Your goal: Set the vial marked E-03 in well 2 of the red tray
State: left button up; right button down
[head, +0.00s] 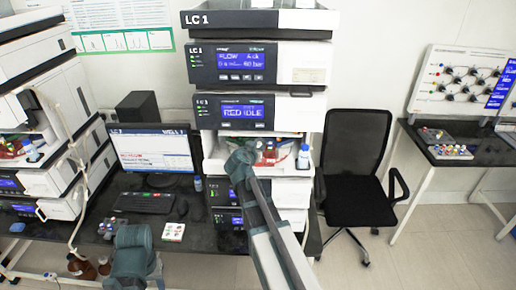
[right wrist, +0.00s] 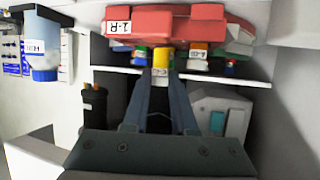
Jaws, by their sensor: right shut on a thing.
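My right gripper (right wrist: 160,76) is shut on a small vial with a yellow body and a white label (right wrist: 160,62); the label is too small to read surely. In the right wrist view, which looks upside down, the vial is in front of the red tray (right wrist: 180,25), which has a white label. Whether it touches the tray or a well, I cannot tell. Several other vials with coloured caps, such as an orange one (right wrist: 198,50), show along the tray. In the head view the red tray (head: 286,160) sits in the open bay, partly behind my right arm.
A bottle with a blue cap (head: 303,157) stands at the bay's right side. A grey-white block (right wrist: 218,115) and a dark cylinder (right wrist: 95,112) are in the bay. A monitor (head: 155,150), a keyboard (head: 145,202) and a white card of coloured dots (head: 173,232) are on the bench.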

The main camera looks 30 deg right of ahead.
jog(key=shift+f+b, duration=0.85)
jog(key=shift+f, duration=0.15)
dwell(0.4)
jog(key=c, duration=0.6)
grip_release()
jog(key=shift+c, duration=0.2)
jog(key=shift+r, duration=0.1)
jog(key=p+v, duration=0.5)
jog(key=v, duration=0.8)
jog(key=shift+s+a+r, duration=0.15)
jog(key=shift+s+a, duration=0.1)
jog(key=shift+a, duration=0.05)
